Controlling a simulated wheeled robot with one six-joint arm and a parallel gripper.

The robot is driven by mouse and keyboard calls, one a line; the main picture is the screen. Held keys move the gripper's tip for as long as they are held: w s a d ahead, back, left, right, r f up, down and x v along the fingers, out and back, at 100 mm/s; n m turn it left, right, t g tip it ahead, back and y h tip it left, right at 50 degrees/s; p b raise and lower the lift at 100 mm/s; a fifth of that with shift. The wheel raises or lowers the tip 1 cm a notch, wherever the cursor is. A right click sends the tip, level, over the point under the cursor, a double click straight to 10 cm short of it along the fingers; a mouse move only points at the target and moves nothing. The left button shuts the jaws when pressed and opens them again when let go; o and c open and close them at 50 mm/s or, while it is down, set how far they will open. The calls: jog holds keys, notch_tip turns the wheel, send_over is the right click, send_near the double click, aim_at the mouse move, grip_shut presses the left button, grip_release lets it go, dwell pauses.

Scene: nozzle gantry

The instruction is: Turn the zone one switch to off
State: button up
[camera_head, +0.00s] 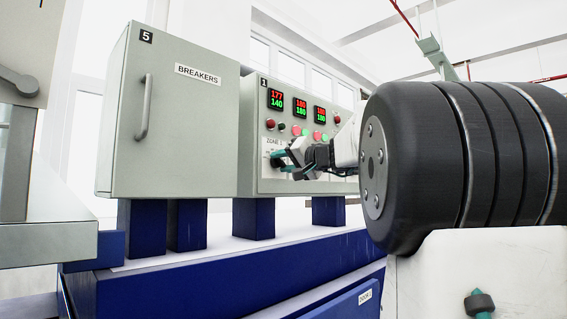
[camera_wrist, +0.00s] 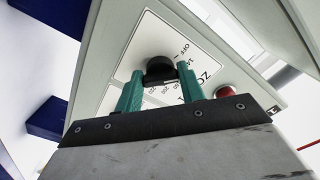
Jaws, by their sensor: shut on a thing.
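The zone one switch is a black round knob (camera_wrist: 160,68) on a white plate lettered "OFF" and "ZO…" in the wrist view. My gripper (camera_wrist: 158,82) has teal fingers, one on each side of the knob, and is shut on it. In the head view my gripper (camera_head: 279,160) reaches the panel (camera_head: 262,185) marked 1 from the right, at the "ZONE 1" label. The knob's pointer direction is not clear in either view, as the fingers and viewing angle hide part of it.
A grey breaker cabinet (camera_head: 190,130) with a handle stands left of the panel. The panel carries lit displays (camera_head: 276,100) and several buttons. A red button (camera_wrist: 226,92) sits close to the right finger. Blue supports (camera_head: 255,219) stand below on a blue bench.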

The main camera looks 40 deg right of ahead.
jog(key=n, duration=0.5)
jog(key=shift+d+f+n, duration=0.1)
jog(key=shift+f+n, duration=0.1)
jog(key=shift+n, duration=0.1)
dwell(0.5)
jog(key=o, duration=1)
jog(key=shift+r, duration=0.1)
jog(key=s, duration=0.7)
jog(key=shift+s, duration=0.4)
